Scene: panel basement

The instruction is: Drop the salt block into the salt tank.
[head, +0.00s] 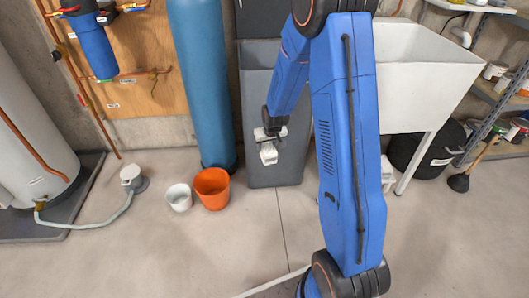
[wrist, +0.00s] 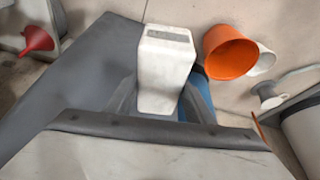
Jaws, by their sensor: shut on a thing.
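My gripper (head: 272,133) is shut on the salt block (head: 268,153), a white block with a grey patch on its end. In the head view the block hangs tilted against the front of the grey salt tank (head: 275,170), below its upper edge. The gap between block and tank is hard to judge. In the wrist view the block (wrist: 166,62) sits between the two dark fingers (wrist: 160,103). A grey surface beside it there looks like the tank. My arm hides part of the tank's right side, and I cannot see into the tank clearly.
A tall blue cylinder (head: 200,80) stands left of the tank. An orange bucket (head: 212,189) and a white bucket (head: 179,198) are on the floor there. A white sink (head: 420,80) is to the right, with a black bin (head: 425,150) below. The front floor is open.

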